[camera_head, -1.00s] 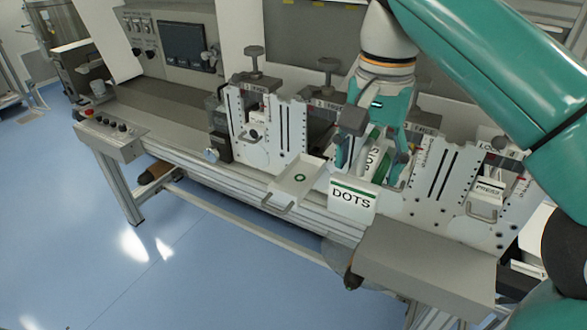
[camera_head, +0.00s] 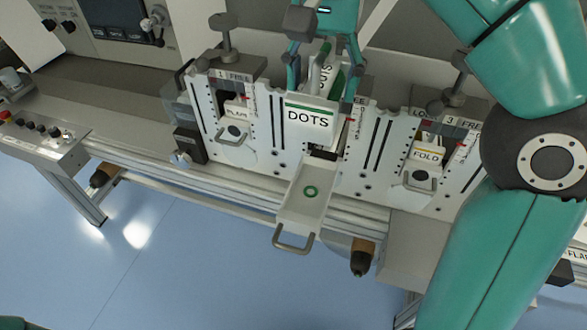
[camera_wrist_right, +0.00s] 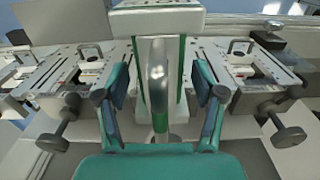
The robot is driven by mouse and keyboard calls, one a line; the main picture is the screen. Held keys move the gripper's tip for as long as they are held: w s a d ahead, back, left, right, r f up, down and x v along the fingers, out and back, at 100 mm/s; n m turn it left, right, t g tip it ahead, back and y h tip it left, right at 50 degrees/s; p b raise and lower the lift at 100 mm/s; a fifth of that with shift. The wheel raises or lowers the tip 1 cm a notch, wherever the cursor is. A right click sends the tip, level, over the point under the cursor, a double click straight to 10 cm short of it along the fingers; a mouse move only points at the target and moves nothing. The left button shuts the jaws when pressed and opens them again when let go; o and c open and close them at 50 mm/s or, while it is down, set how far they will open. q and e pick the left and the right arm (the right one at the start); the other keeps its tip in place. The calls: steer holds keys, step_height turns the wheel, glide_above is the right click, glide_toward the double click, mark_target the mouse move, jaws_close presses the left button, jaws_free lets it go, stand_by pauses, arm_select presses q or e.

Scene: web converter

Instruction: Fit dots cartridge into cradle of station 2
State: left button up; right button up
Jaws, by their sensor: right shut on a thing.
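The dots cartridge (camera_head: 309,118) is a white block with green stripes and a "DOTS" label facing me. My right gripper (camera_head: 321,92) is shut on it from above, a finger on each side. In the right wrist view the cartridge (camera_wrist_right: 160,22) is between the two fingers (camera_wrist_right: 160,95). The station 2 cradle is a pulled-out pale tray (camera_head: 316,207) with a green ring mark and a front handle. The cartridge is over the tray's inner end, at the station opening. Whether it touches the tray is unclear.
Station 1 (camera_head: 237,112), left, and station 3 (camera_head: 426,157), right, hold labelled cartridges behind slotted white plates. Clamp knobs (camera_head: 226,52) stand above the plates. A rail (camera_head: 235,194) runs below, with open floor in front.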

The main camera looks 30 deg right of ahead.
steer(key=f+b, duration=0.3)
steer(key=f, duration=0.1)
steer(key=shift+w+f+b, duration=0.1)
steer(key=shift+w+b, duration=0.2)
steer(key=shift+b, duration=0.1)
steer(key=shift+f+b, duration=2)
steer(key=shift+f, duration=5.9)
steer(key=o, duration=1.6)
steer(key=shift+f, duration=0.1)
steer(key=shift+c, duration=0.2)
step_height(320, 180, up, 12)
steer(key=p, duration=0.2)
steer(key=shift+p, duration=0.35)
